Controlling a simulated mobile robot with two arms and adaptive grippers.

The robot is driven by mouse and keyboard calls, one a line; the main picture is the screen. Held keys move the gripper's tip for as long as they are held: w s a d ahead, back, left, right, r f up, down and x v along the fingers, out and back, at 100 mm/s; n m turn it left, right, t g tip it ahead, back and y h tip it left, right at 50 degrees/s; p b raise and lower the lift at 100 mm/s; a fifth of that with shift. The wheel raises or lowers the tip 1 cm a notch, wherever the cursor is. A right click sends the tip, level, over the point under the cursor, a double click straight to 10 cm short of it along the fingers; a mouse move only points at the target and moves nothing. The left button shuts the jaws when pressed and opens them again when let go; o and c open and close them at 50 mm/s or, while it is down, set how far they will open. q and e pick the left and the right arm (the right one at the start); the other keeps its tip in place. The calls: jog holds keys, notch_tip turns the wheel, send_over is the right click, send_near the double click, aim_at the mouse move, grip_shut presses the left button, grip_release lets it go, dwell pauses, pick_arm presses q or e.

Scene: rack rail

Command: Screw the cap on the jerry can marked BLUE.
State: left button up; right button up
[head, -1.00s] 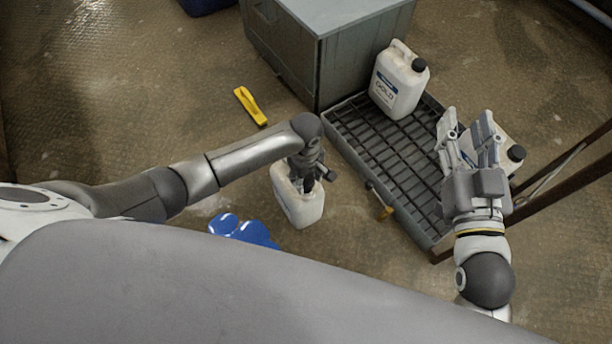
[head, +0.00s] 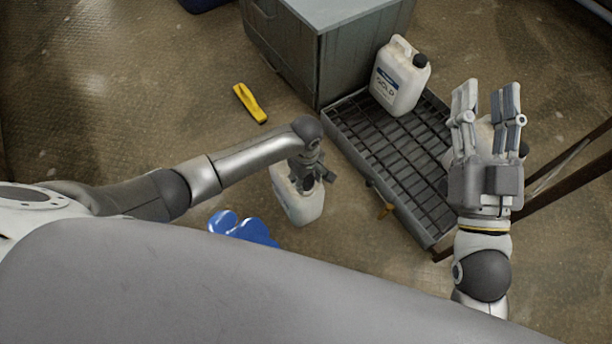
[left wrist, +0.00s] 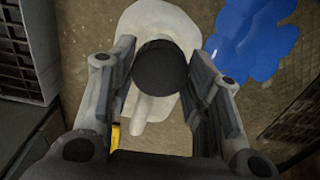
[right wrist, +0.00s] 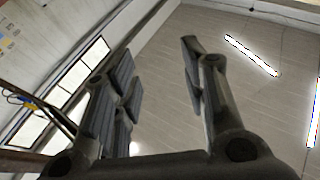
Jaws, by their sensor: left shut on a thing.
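A white jerry can (head: 302,207) stands on the floor left of the grated tray; its label is not readable from here. My left gripper (head: 308,184) is over its top, fingers pointing down. In the left wrist view, the round black cap (left wrist: 160,68) is between the fingers of my left gripper (left wrist: 165,85), which is shut on it, with the white can below. Whether the cap is seated on the neck cannot be told. My right gripper (head: 487,92) is open and empty, raised in front of another white can (head: 484,132) that it mostly hides.
A white can marked GOLD (head: 398,82) with a black cap stands on the grated tray (head: 415,175), beside a grey cabinet (head: 345,50). A yellow tool (head: 250,103) and a blue patch (head: 240,229) lie on the floor. Brown bars (head: 570,165) stand at right.

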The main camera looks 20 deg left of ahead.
jog(key=shift+w+d+f+g+h, duration=0.1)
jog(key=shift+w+f+g+h, duration=0.2)
jog(key=shift+f, duration=0.25)
jog(key=shift+f, duration=0.3)
jog(key=shift+f, duration=0.1)
pick_arm(q)
jog(key=shift+p, duration=0.3)
pick_arm(e)
jog(key=shift+f+g, duration=0.25)
jog(key=shift+g, duration=0.15)
jog(key=shift+w+f+g+h, duration=0.3)
jog(key=shift+f+g, duration=0.2)
jog(key=shift+f, duration=0.3)
pick_arm(q)
jog(key=shift+f+p, duration=0.1)
jog(key=shift+p, duration=0.2)
pick_arm(e)
jog(key=shift+f+g, duration=0.3)
jog(key=shift+f, duration=0.05)
jog(key=shift+d+f, duration=0.1)
jog(key=shift+f, duration=0.15)
jog(key=shift+d+f+g+h, duration=0.15)
jog(key=shift+f+g+h, duration=0.35)
jog(key=shift+f, duration=0.45)
pick_arm(q)
jog(key=shift+p, duration=0.3)
pick_arm(e)
jog(key=shift+f+g, duration=0.25)
jog(key=shift+g, duration=0.05)
